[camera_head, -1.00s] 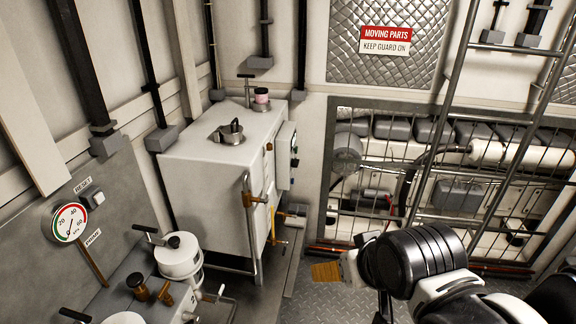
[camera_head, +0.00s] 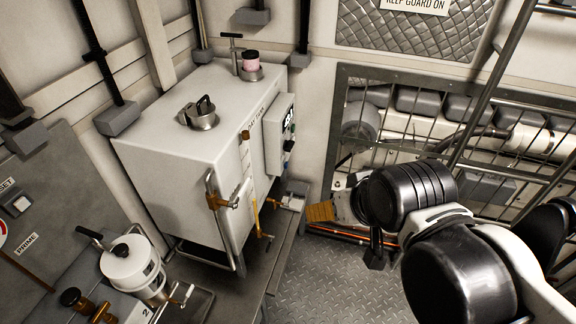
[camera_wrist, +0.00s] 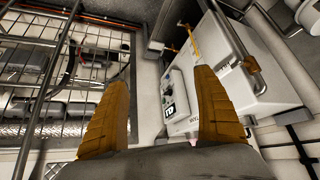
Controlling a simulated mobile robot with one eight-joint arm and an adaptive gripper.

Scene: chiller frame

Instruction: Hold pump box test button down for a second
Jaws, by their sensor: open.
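A pale control box (camera_head: 279,138) is mounted on the right-hand end of the white tank cabinet. Its face with small controls and a dark label is edge-on in the head view. The box also shows in the wrist view (camera_wrist: 179,104), between my fingers in the picture, with small knobs and a dark display-like patch. I cannot tell which control is the test button. My gripper (camera_wrist: 162,77) is open and empty, its two orange fingers wide apart. In the head view my gripper (camera_head: 320,211) is to the right of and below the box, apart from it.
The white cabinet (camera_head: 190,135) has a latch handle and yellow pipes on its front. A wire guard (camera_head: 400,125) covers machinery at the right. A white canister (camera_head: 130,262) stands lower left. Bare tread-plate floor (camera_head: 335,285) lies below my gripper.

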